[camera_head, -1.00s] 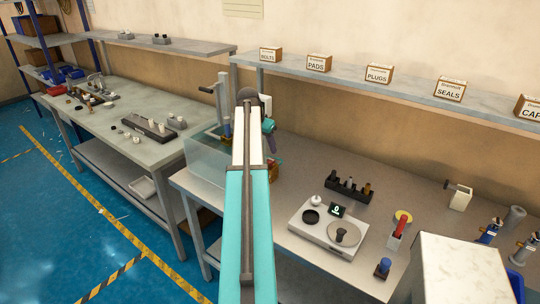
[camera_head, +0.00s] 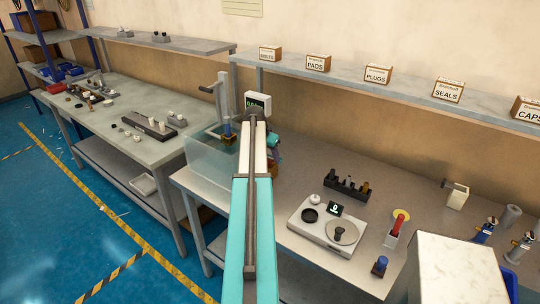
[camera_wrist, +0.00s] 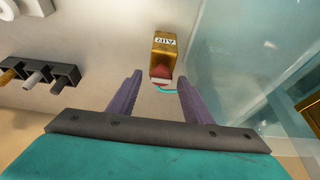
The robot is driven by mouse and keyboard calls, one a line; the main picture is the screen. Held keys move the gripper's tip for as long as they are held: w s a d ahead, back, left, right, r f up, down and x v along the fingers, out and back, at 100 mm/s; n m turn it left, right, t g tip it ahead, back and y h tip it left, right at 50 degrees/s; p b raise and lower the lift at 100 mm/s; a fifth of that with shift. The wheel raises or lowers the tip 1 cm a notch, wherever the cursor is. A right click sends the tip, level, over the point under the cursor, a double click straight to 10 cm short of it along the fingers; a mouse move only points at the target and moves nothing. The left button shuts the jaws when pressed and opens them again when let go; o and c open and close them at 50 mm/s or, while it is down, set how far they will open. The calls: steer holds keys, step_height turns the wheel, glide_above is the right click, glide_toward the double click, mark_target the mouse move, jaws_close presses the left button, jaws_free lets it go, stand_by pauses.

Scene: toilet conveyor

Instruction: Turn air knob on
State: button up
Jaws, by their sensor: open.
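In the wrist view, a brass-coloured block labelled AIR (camera_wrist: 164,44) stands on the bench with a red knob (camera_wrist: 160,71) on its near face. A light-blue tube shows just below the knob. My gripper (camera_wrist: 158,88) is open, its two purple fingers apart and empty. The red knob lies between and just beyond the fingertips, with no contact visible. In the head view, my arm hides most of the air block, and only a teal part of my gripper end (camera_head: 274,141) shows beside the tank.
A clear-walled tank (camera_head: 212,158) stands left of my arm, and its wall (camera_wrist: 215,50) is close to my right finger in the wrist view. A small display (camera_head: 257,100) stands behind. A black rack (camera_head: 346,188) and a scale (camera_head: 328,226) are to the right.

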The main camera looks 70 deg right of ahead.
steer(key=shift+c, duration=0.4)
steer(key=c, duration=0.9)
steer(key=shift+s+d, duration=0.1)
